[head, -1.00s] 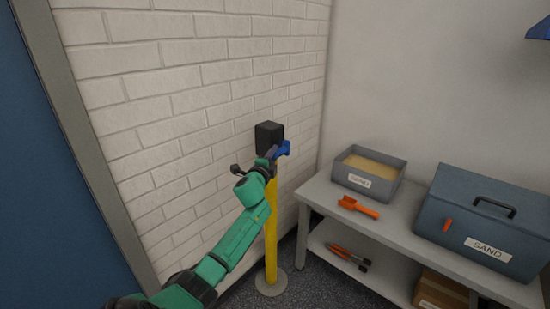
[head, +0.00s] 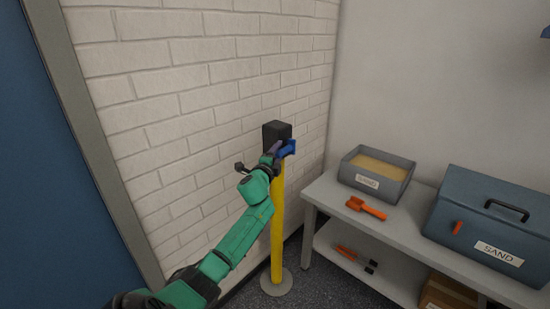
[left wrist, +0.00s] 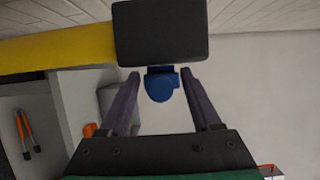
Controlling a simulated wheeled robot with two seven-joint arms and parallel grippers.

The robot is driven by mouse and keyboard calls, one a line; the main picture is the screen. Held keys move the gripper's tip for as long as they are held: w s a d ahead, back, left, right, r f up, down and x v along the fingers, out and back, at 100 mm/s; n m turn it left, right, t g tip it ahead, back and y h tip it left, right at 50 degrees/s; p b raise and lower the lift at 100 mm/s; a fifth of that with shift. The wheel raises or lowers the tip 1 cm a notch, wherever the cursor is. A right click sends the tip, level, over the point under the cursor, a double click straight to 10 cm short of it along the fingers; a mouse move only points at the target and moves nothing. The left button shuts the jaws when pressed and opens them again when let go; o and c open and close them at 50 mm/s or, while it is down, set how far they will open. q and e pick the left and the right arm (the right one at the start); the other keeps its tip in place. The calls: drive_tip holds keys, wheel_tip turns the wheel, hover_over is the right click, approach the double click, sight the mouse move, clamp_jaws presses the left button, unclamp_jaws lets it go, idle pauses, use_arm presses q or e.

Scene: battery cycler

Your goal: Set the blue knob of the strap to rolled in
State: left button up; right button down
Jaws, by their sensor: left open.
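The black strap box (head: 276,133) sits on top of a yellow post (head: 277,235) in front of the white brick wall. The blue knob (head: 287,149) sticks out from the box's side. In the left wrist view the box (left wrist: 160,32) is at the top, and the blue knob (left wrist: 160,86) hangs just below it. My left gripper (head: 272,158) is at the knob. In the left wrist view its two fingers (left wrist: 160,76) are open, one on each side of the knob, with gaps showing. No length of strap is visible. My right gripper is out of view.
A grey shelf table (head: 405,232) stands at the right with a sand tray (head: 390,190), an orange scoop (head: 365,208) and a blue-grey sand bin (head: 480,215). The post's round base (head: 278,284) is on the floor. A blue door panel (head: 40,200) is at the left.

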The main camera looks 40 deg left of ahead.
use_arm(q)
drive_tip(key=v, duration=1.4)
drive_tip(key=shift+s+p, duration=0.25)
drive_tip(key=shift+p, duration=0.05)
drive_tip(key=shift+a, duration=0.1)
